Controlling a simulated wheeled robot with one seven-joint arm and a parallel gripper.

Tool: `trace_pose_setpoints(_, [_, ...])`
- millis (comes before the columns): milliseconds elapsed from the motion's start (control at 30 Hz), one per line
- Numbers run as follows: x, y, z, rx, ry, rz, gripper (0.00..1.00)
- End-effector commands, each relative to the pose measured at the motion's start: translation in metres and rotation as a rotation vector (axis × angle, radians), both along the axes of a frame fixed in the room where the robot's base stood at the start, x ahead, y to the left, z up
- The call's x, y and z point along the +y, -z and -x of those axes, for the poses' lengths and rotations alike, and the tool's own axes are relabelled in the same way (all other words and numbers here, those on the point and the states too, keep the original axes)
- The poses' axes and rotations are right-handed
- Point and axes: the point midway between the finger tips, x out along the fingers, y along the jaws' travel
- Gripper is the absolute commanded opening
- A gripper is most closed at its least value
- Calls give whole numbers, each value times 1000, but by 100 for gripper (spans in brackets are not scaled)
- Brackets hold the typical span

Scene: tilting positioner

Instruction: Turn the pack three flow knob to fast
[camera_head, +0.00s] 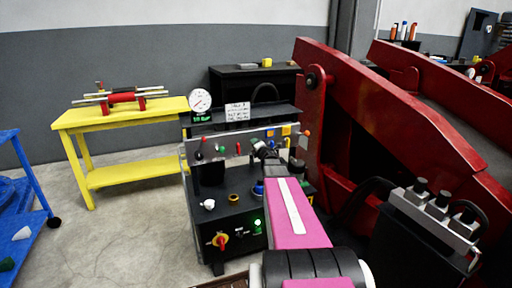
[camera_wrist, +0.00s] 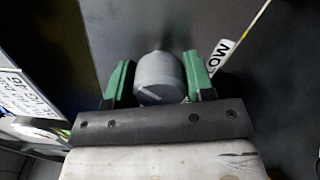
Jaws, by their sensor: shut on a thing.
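A grey round knob (camera_wrist: 158,82) with a light pointer line on its face sits between the green-padded fingers of my gripper (camera_wrist: 157,68) in the wrist view. The gripper is shut on the knob, with a finger on either side. A white label (camera_wrist: 220,54) next to the right finger shows the letters "LOW"; the rest of it is hidden. In the head view, my gripper (camera_head: 259,145) is at the upper panel of the black hydraulic unit (camera_head: 234,182). My pink arm and the gripper hide the held knob there. I cannot read which pack the knob belongs to.
A round gauge (camera_head: 200,101) and a white text sign (camera_head: 238,112) stand above the panel. A red-yellow switch (camera_head: 220,240) and a lit green button (camera_head: 257,223) are lower down. Red machine arms (camera_head: 385,110) stand close on the right. A yellow bench (camera_head: 125,118) is at left.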

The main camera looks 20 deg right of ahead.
Motion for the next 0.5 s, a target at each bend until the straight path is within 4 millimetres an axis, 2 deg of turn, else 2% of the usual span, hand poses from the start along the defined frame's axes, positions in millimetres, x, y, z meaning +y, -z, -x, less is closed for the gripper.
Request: trace_pose_setpoints(500, [0,0,0,17,1,-484,25])
